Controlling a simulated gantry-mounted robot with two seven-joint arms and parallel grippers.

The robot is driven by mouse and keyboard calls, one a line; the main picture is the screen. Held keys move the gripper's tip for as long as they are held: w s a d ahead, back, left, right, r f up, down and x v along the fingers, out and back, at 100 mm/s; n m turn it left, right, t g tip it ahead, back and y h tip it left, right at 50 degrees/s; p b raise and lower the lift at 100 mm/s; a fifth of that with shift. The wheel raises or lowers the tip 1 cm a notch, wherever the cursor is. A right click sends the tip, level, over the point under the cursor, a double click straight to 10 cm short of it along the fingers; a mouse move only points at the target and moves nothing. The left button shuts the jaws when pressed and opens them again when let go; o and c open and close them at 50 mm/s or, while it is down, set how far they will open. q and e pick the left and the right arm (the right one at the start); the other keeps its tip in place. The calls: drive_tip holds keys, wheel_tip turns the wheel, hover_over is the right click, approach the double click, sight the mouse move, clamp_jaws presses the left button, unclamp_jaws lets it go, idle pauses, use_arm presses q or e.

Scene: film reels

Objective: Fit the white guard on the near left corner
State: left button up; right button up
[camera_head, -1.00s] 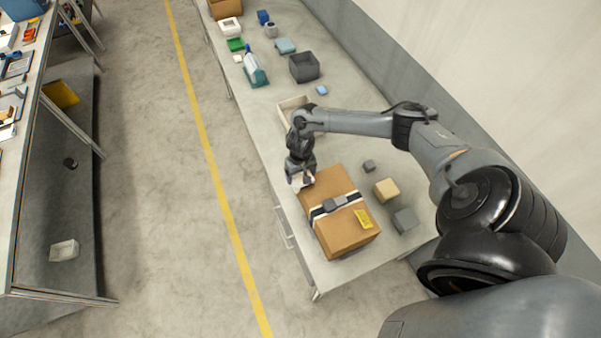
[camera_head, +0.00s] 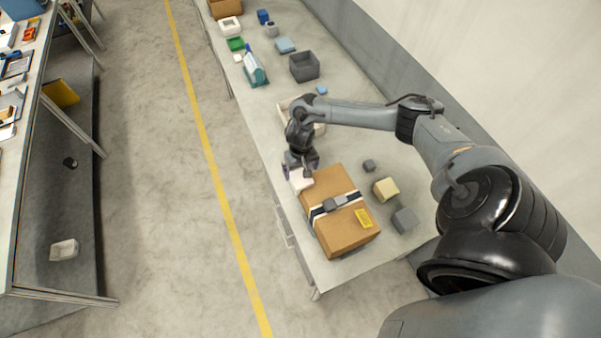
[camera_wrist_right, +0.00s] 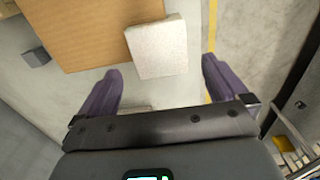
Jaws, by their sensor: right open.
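The white guard (camera_head: 301,182) sits at the left corner of the cardboard box (camera_head: 343,229). In the right wrist view the guard (camera_wrist_right: 157,47) overlaps the corner of the box (camera_wrist_right: 85,30); I cannot tell how closely it seats. My right gripper (camera_head: 300,170) is just behind and above the guard. In the right wrist view its two purple fingers (camera_wrist_right: 162,82) are spread apart with nothing between them, and the guard lies beyond their tips. My left gripper is in neither view.
The box carries a dark and white strap with a grey buckle (camera_head: 335,203) and a yellow label (camera_head: 363,218). Right of it are a beige block (camera_head: 386,189) and grey blocks (camera_head: 404,220). A pale open tray (camera_head: 288,106) is partly hidden behind my arm.

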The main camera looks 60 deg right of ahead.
sight(300, 177)
wheel_tip(300, 177, up, 9)
drive_tip(key=w+a+f+n+t+y+p, duration=0.2)
drive_tip(key=a+n+t, duration=0.5)
drive_tip(key=a, duration=2)
drive_tip(key=s+a+r+n+b, duration=0.1)
drive_tip(key=s+a+r+n, duration=0.1)
drive_tip(key=a+n, duration=0.1)
drive_tip(key=s+d+r+g+h, duration=0.1)
drive_tip(key=s+d, duration=0.1)
drive_tip(key=s, duration=0.4)
drive_tip(key=s+d+r+g, duration=0.2)
drive_tip(key=s+d, duration=0.1)
drive_tip(key=s, duration=0.3)
drive_tip(key=shift+s+r+h, duration=0.3)
drive_tip(key=shift+h, duration=0.1)
drive_tip(key=shift+r, duration=0.1)
